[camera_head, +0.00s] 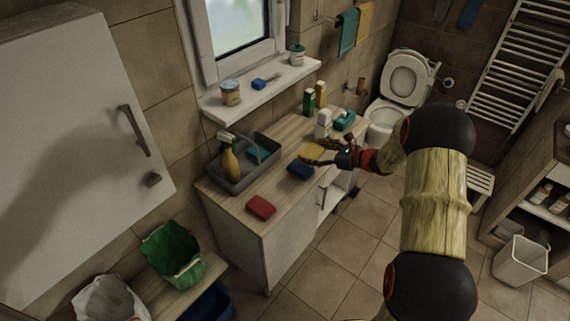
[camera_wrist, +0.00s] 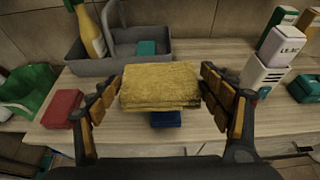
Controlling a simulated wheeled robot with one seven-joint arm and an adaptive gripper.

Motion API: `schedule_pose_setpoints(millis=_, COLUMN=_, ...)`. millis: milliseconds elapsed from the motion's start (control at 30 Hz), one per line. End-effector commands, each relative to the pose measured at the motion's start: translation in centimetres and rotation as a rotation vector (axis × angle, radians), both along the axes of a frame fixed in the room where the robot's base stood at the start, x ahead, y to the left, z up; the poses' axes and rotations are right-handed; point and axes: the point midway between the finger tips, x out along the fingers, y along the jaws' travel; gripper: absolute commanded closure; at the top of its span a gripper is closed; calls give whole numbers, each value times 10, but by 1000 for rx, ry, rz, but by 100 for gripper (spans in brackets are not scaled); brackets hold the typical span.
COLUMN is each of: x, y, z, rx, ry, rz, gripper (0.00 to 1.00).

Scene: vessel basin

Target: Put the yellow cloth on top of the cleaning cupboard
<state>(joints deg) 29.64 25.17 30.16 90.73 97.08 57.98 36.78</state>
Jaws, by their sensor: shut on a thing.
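The yellow cloth (camera_head: 311,153) is a folded, thick pad. In the wrist view the cloth (camera_wrist: 160,86) sits between the two fingers of my gripper (camera_wrist: 160,97), which is shut on it. In the head view my gripper (camera_head: 327,153) reaches in from the right over a low white cupboard with a wooden top (camera_head: 283,192), which I take for the cleaning cupboard. I cannot tell whether the cloth touches the top or hangs just above it. A blue block (camera_head: 300,170) shows in front of the cloth and partly under it in the wrist view.
On the wooden top are a grey caddy (camera_head: 241,178) with a yellow spray bottle (camera_head: 230,163), a red block (camera_head: 261,207), a white bottle (camera_head: 323,123), a green carton (camera_head: 309,102) and a teal box (camera_head: 344,120). Bare wood lies between the red and blue blocks.

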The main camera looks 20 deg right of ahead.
Motion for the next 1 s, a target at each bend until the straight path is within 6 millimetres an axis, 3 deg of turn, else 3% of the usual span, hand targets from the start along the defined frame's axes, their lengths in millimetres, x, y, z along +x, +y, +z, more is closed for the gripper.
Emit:
schedule_pose_setpoints(millis=300, x=-17, y=70, z=-33, rx=2, ry=2, rz=4, gripper=43)
schedule_pose_setpoints(millis=500, x=-25, y=100, z=-66, rx=2, ry=4, rz=2, gripper=43)
schedule_pose_setpoints(millis=867, x=-29, y=120, z=-91, rx=1, ry=2, rz=1, gripper=43)
schedule_pose_setpoints(millis=1000, x=-30, y=123, z=-110, rx=1, ry=3, rz=-1, gripper=43)
